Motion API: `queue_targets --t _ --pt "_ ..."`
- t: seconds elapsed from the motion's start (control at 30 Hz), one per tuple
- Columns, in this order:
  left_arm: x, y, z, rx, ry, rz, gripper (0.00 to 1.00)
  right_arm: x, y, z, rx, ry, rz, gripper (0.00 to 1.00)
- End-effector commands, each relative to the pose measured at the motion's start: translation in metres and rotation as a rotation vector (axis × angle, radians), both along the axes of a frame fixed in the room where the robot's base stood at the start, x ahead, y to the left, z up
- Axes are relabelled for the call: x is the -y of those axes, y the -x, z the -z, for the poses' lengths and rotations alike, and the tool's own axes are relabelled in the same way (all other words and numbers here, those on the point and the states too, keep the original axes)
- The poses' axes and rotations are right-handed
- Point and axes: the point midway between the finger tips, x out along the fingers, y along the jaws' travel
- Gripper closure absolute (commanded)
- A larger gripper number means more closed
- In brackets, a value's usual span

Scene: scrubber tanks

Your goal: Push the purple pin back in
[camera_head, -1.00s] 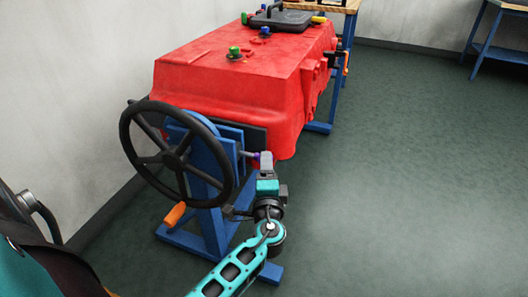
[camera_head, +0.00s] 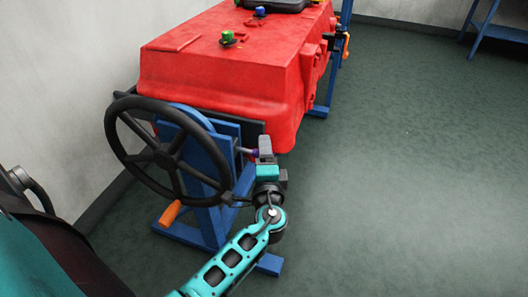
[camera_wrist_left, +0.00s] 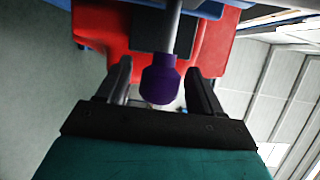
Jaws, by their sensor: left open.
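The purple pin (camera_wrist_left: 160,80) has a purple head on a grey shaft. In the left wrist view it lies between the two fingers of my left gripper, with gaps showing beside it. In the head view only a bit of purple (camera_head: 254,153) shows, beside the blue stand and the red tank's near end; my gripper hides the rest. My left gripper (camera_head: 264,145) is open around the pin head. Whether it touches the pin cannot be told. My right gripper is not in view.
A black handwheel (camera_head: 163,158) with an orange handle (camera_head: 171,213) stands left of my gripper on a blue stand (camera_head: 203,215). The red tank (camera_head: 215,75) lies behind, with a green knob (camera_head: 227,36) on top.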

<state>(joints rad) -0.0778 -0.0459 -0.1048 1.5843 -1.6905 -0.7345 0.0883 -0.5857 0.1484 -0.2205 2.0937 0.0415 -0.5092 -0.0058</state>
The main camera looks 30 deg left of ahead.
Motion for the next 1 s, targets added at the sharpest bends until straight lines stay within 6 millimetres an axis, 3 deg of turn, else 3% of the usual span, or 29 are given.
queue_targets --t 0.2,0.87,1.0 --pt "0.0001 0.0001 0.0001 0.0 0.0 0.0 0.36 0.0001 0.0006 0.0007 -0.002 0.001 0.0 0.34" --pt "-0.0003 0.0 0.0001 0.0 0.0 0.0 0.99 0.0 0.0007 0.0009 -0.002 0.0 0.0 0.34" --pt "-0.0004 -0.0001 0.0001 0.0 0.0 0.0 1.0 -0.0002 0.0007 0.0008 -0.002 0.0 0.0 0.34"
